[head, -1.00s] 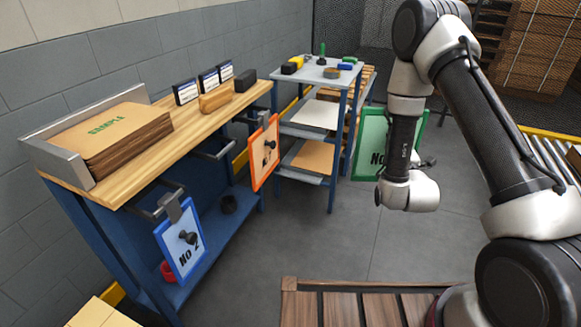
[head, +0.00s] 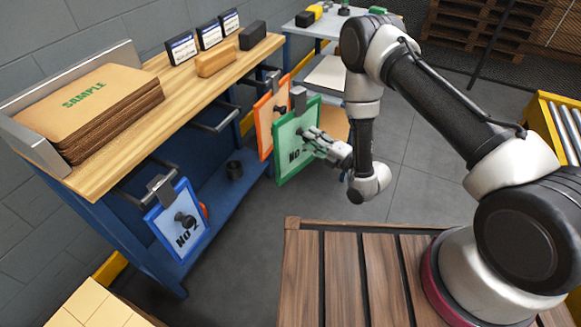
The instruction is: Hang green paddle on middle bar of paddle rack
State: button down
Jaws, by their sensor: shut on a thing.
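The paddle rack is a row of grey bars on the blue workbench front. The middle bar (head: 218,124) is bare and lies left of the green paddle, apart from it. The blue paddle (head: 176,228) hangs on the near bar (head: 137,187). The orange paddle (head: 265,112) hangs on the far bar, partly hidden behind the green paddle.
The wooden workbench top (head: 125,130) holds a cardboard stack (head: 90,100), several small boxes and a wooden block (head: 216,61). A grey shelf cart (head: 300,28) stands behind. Open floor (head: 250,235) lies below the green paddle. A slatted wooden surface (head: 345,270) is at the front.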

jog(key=s+a+f+n+g+y, duration=0.3)
jog(key=s+a+f+n+g, duration=0.15)
jog(key=s+a, duration=0.3)
jog(key=f+x, duration=0.3)
jog(key=x, duration=1.2)
jog(key=shift+s+a+m, duration=0.2)
jog(key=shift+a+m, duration=0.1)
jog(key=shift+m, duration=0.15)
dwell(0.5)
